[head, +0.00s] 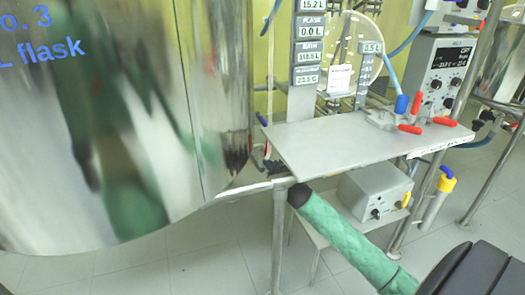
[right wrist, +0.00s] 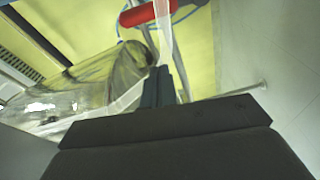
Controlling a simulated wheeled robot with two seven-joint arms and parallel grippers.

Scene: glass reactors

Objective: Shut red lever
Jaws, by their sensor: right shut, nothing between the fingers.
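A red lever (right wrist: 145,13) shows at the top of the right wrist view as a red cylinder beside a pale upright strip. My right gripper (right wrist: 160,72) is shut with nothing held; its dark fingers point up toward the lever, just below it in the picture. I cannot tell whether they touch it. In the head view my right arm comes from the lower right under the grey shelf, and the gripper is mostly hidden behind the shelf's left corner. Several red-handled levers (head: 410,129) lie on the shelf's right side. My left gripper is not in view.
A large shiny metal vessel (head: 120,120) fills the left of the head view. The grey shelf (head: 350,145) has clear space on top. A grey box (head: 370,190) sits on a lower shelf. Metal posts (head: 279,235) and a control unit (head: 442,75) stand nearby.

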